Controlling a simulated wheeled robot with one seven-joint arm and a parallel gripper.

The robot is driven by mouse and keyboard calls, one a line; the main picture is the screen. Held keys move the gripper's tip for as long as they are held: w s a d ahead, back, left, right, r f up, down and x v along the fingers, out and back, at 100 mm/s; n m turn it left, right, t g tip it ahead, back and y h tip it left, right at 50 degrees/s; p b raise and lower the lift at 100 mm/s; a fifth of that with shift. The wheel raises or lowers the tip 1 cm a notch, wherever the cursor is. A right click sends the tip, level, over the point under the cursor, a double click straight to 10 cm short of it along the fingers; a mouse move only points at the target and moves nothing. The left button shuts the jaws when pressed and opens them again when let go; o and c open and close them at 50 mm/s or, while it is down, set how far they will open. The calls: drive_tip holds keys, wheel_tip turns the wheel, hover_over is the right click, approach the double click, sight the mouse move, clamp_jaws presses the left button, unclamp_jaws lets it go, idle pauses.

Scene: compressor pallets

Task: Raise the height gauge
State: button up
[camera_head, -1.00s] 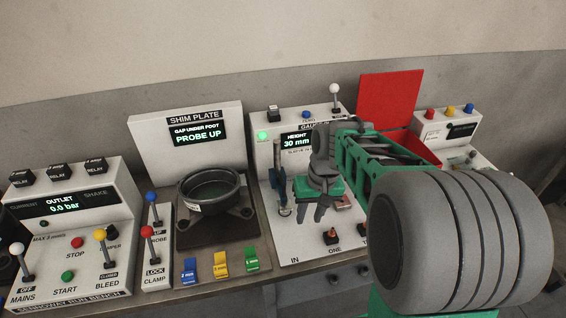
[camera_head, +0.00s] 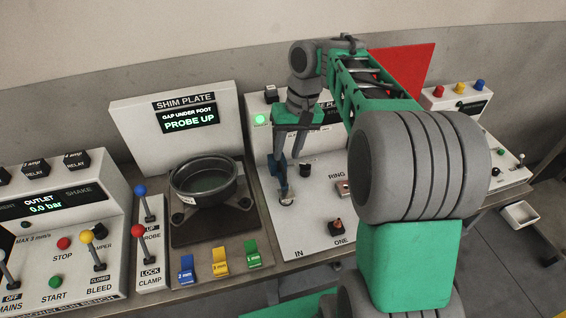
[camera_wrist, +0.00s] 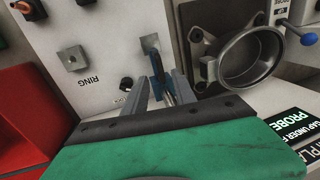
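The height gauge (camera_head: 281,178), a blue upright part with a metal foot, stands on the white gauge panel (camera_head: 312,225) near the IN label. My gripper (camera_head: 287,156) is at its upper part, pointing down. In the wrist view, the two grey fingers of my gripper (camera_wrist: 162,80) are apart, and the blue gauge (camera_wrist: 156,62) shows between them. I cannot tell whether either finger touches it. The height display is mostly hidden behind my gripper and arm. A green light (camera_head: 260,119) is lit on the panel.
The shim plate fixture with a dark ring-shaped housing (camera_head: 205,182) is left of the gauge. Blue, yellow and green shims (camera_head: 220,264) lie in front. A black knob (camera_head: 335,228) stands at ONE. A red panel (camera_head: 410,70) is behind my arm.

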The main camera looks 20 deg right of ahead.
sight(283, 167)
drive_tip(key=f, duration=0.2)
drive_tip(key=a+f, duration=0.1)
drive_tip(key=f, duration=0.1)
clamp_jaws()
idle(1.4)
